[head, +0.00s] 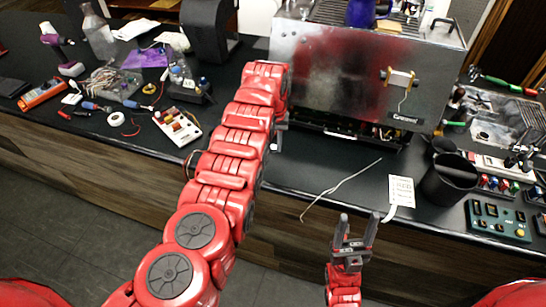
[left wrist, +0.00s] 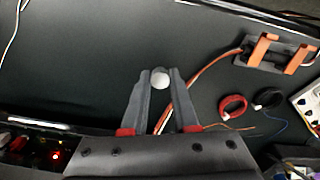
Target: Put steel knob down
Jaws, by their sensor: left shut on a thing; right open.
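The steel knob (left wrist: 160,82) is a small, round, pale piece between the fingertips of my left gripper (left wrist: 160,76) in the left wrist view. That gripper is shut on it, with the dark counter behind it; I cannot tell the height above the counter. In the head view my red left arm hides the knob and most of this gripper, beside the brewer's lower left corner. My right gripper (head: 354,232) is open and empty, in front of the counter's front edge.
The steel brewer (head: 360,75) stands at the back. A white power strip (head: 177,126) is left.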

